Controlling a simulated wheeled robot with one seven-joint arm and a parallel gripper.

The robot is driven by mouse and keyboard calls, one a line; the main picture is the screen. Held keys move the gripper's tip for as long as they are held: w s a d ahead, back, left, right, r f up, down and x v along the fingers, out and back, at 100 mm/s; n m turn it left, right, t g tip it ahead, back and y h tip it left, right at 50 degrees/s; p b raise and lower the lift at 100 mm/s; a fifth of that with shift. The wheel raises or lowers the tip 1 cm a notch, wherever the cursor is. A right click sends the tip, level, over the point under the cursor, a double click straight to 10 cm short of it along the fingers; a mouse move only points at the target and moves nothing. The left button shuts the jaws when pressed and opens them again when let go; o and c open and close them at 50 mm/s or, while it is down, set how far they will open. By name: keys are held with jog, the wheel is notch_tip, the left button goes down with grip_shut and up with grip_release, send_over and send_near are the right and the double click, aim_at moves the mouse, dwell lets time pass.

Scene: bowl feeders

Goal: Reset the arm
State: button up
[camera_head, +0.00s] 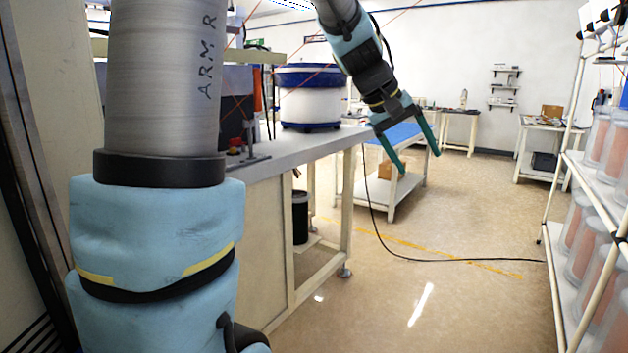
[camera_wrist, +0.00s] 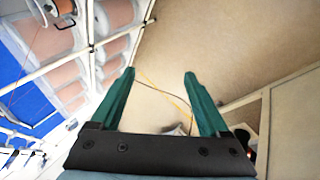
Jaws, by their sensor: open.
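My gripper (camera_head: 418,160) hangs at upper centre in the head view, with its two green fingers spread and pointing down to the right. Nothing is between the fingers. In the wrist view the gripper (camera_wrist: 160,80) shows both fingers apart, with bare floor and a dark cable behind them. My arm comes down from the top edge in the head view, and a large blue and grey part of my arm fills the left side.
A bench (camera_head: 262,170) at left carries a white and blue bowl feeder (camera_head: 311,105). A low table (camera_head: 410,190) with a blue top stands behind the gripper. A rack (camera_head: 590,190) with several jars is at right. A black cable (camera_head: 450,261) lies on open floor.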

jog(key=s+a+f+y, duration=0.2)
jog(key=a+f, duration=0.4)
jog(key=a, duration=0.3)
jog(key=s+a+f+y, duration=0.2)
jog(key=s+a+f, duration=0.2)
jog(key=a, duration=0.5)
jog(key=s+a+f+y, duration=0.2)
jog(key=s+a+f, duration=0.2)
jog(key=a+f, duration=0.5)
jog(key=shift+n+y, duration=0.3)
